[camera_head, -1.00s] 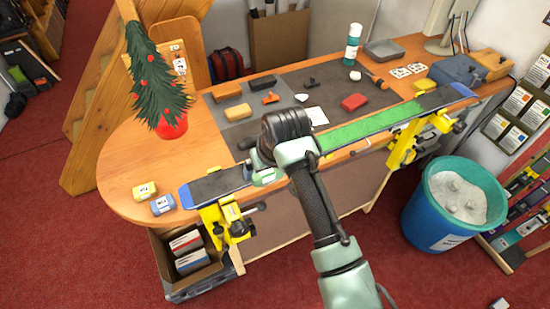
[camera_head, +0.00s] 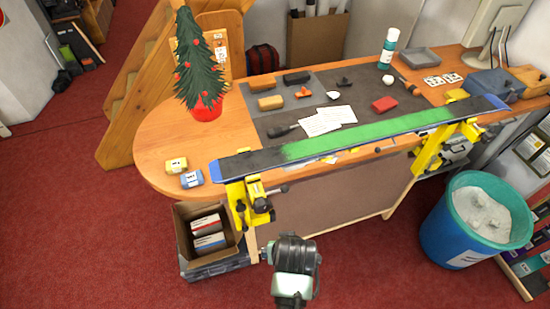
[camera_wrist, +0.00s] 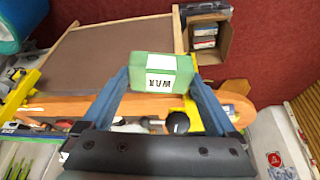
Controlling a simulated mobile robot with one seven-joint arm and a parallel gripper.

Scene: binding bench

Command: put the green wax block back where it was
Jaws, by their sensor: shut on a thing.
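The green wax block (camera_wrist: 161,70), a box shape with a white label, is between the two fingers of my gripper (camera_wrist: 160,78) in the wrist view. The fingers are shut on its sides. In the head view my wrist (camera_head: 296,258) is low in front of the bench, over the red floor, and the block is hidden or too small to tell. A yellow block (camera_head: 176,165) and a blue block (camera_head: 191,179) sit at the bench's left front edge.
A ski (camera_head: 400,126) with a green stretch lies in yellow vises along the bench front. The mat (camera_head: 350,100) holds several blocks, tools and white papers. A small tree (camera_head: 203,70), an open carton (camera_head: 208,250) and a teal bin (camera_head: 465,235) stand around.

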